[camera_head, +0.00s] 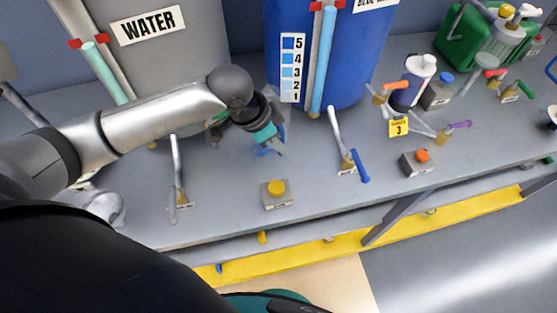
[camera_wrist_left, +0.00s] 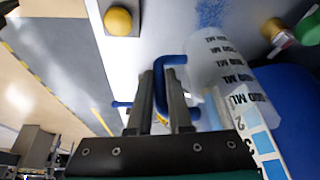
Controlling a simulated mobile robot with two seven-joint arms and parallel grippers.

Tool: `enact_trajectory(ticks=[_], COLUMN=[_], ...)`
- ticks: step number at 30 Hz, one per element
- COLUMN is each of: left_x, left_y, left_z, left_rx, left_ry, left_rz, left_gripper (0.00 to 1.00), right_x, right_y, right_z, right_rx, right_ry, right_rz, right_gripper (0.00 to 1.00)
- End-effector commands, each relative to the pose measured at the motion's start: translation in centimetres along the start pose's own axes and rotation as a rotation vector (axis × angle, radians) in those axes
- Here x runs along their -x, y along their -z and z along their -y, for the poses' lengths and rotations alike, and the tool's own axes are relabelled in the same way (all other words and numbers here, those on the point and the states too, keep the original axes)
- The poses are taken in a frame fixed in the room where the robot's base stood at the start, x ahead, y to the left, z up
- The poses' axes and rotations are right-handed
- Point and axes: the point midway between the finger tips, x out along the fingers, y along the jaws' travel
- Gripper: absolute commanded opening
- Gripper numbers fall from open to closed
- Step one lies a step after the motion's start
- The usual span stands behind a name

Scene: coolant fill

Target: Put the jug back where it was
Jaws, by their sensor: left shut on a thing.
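The jug (camera_wrist_left: 228,62) is a translucent, pale container with dark volume lettering and a blue handle (camera_wrist_left: 172,64). In the left wrist view my left gripper (camera_wrist_left: 165,92) is shut on the handle, and the jug lies to its right. In the head view my left gripper (camera_head: 276,146) is over the grey bench, just left of the blue tank (camera_head: 345,65). There the jug is mostly hidden by the gripper and wrist, and I cannot tell whether it touches the bench. A blue speckled patch (camera_head: 266,152) shows on the bench beside the gripper. My right gripper is not in view.
The WATER tank (camera_head: 185,60) stands at the back left. A yellow button box (camera_head: 277,193) is near the bench front, with a lever valve (camera_head: 178,190) left of it and a blue-handled valve (camera_head: 348,160) to its right. A green can (camera_head: 470,45) stands far right.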

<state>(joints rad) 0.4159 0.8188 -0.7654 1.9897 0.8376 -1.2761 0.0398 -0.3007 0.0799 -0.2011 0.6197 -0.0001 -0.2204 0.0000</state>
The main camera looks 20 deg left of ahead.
Motion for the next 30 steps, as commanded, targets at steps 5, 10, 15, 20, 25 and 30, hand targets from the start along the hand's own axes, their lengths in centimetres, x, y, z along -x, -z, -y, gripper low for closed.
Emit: enact_trajectory(ticks=[5,10,15,20,25,30], left_x=[-2.1,-3.2,-5.7,-6.2,-6.1,-6.4], left_y=[-0.8,-1.3,-2.4,-2.5,-2.5,-2.6], left_z=[-0.1,-0.1,-0.2,-0.1,-0.1,-0.1], left_rx=[-0.001,0.0,0.0,-0.001,-0.001,-0.001], left_ry=[0.0,0.0,-0.001,0.001,0.001,0.001], left_rz=[-0.001,-0.001,0.001,-0.002,-0.002,-0.001], left_gripper=[0.0,0.0,0.0,0.0,0.0,0.24], right_x=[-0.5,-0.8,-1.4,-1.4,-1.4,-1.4], right_y=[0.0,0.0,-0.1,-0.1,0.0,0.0], right_z=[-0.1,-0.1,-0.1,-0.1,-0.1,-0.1], right_rx=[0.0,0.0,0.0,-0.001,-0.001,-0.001], right_ry=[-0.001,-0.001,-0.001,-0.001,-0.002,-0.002], right_rz=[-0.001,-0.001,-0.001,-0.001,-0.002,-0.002], right_gripper=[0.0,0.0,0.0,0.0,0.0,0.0])
